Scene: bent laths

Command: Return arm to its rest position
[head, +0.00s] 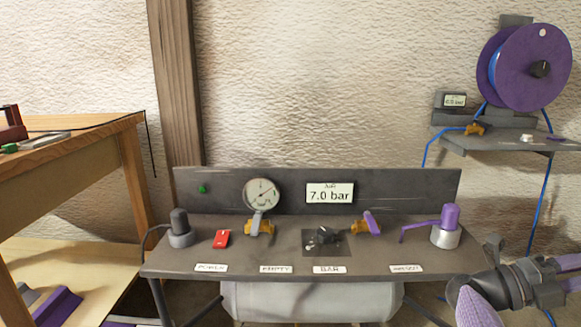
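My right gripper (478,303) and dark wrist show at the bottom right, in front of the right end of the grey air console (300,260). A rounded purple finger part points down and left; whether the fingers are apart cannot be told. I see nothing held, though the lower part is cut off by the frame edge. My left gripper and arm are not in view.
A wooden bench (70,150) stands left. A purple hose reel (525,70) hangs upper right.

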